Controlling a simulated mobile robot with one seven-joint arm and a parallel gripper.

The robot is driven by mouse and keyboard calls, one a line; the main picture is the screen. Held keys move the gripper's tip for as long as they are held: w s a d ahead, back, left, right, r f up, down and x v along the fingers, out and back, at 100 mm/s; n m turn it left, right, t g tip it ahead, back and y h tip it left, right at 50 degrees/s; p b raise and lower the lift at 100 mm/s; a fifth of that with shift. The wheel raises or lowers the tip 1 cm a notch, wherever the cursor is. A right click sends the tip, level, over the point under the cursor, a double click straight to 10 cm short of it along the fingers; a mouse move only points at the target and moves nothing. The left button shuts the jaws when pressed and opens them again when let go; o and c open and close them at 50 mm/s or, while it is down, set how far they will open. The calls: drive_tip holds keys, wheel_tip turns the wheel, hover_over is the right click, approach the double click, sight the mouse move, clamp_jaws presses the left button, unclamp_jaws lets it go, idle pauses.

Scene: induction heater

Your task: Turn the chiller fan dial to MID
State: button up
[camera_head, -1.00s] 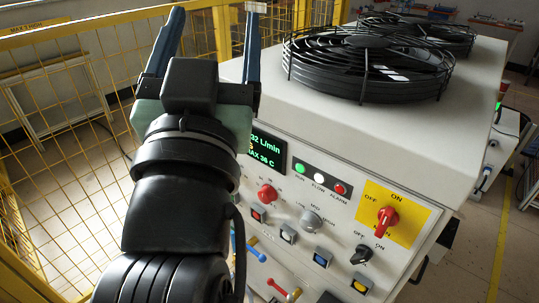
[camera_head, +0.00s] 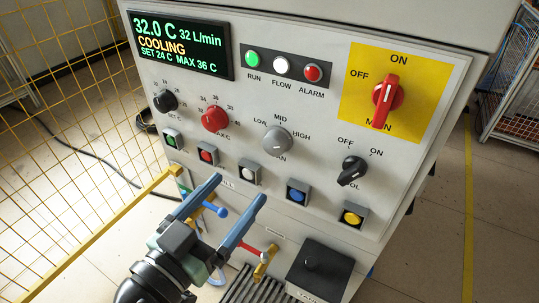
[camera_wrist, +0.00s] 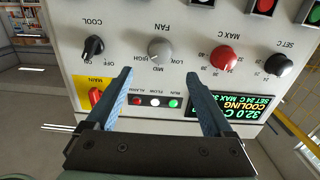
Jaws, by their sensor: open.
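The chiller fan dial (camera_head: 277,141) is a round grey knob on the sloping white panel, with LOW, MID and HIGH around its top. Its pointer setting is too small to tell. The dial also shows in the wrist view (camera_wrist: 160,50), upside down, beyond the gap between my fingers. My gripper (camera_head: 240,188) is open and empty, with two blue fingers. In the head view it is below and left of the dial, apart from it. In the wrist view my gripper (camera_wrist: 161,77) has a fingertip on either side of the gap.
A red MAX C dial (camera_head: 215,118) is left of the fan dial, and a black COOL switch (camera_head: 353,170) is right. Push buttons run below, including a white one (camera_head: 249,173) and a blue one (camera_head: 297,193). A red main switch (camera_head: 387,100) sits upper right. Coloured valve handles (camera_head: 263,262) are low.

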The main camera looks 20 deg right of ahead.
sight(272, 149)
drive_tip(key=x, duration=1.2)
drive_tip(key=shift+r, duration=0.1)
drive_tip(key=c, duration=1.2)
drive_tip(key=shift+n, duration=0.4)
drive_tip(key=n+p, duration=0.3)
drive_tip(key=n, duration=0.2)
drive_tip(key=shift+r+n, duration=0.15)
drive_tip(key=shift+n, duration=0.25)
drive_tip(key=n+p, duration=0.2)
drive_tip(key=n, duration=0.1)
drive_tip(key=shift+n+p, duration=0.6)
drive_tip(key=shift+n, duration=0.5)
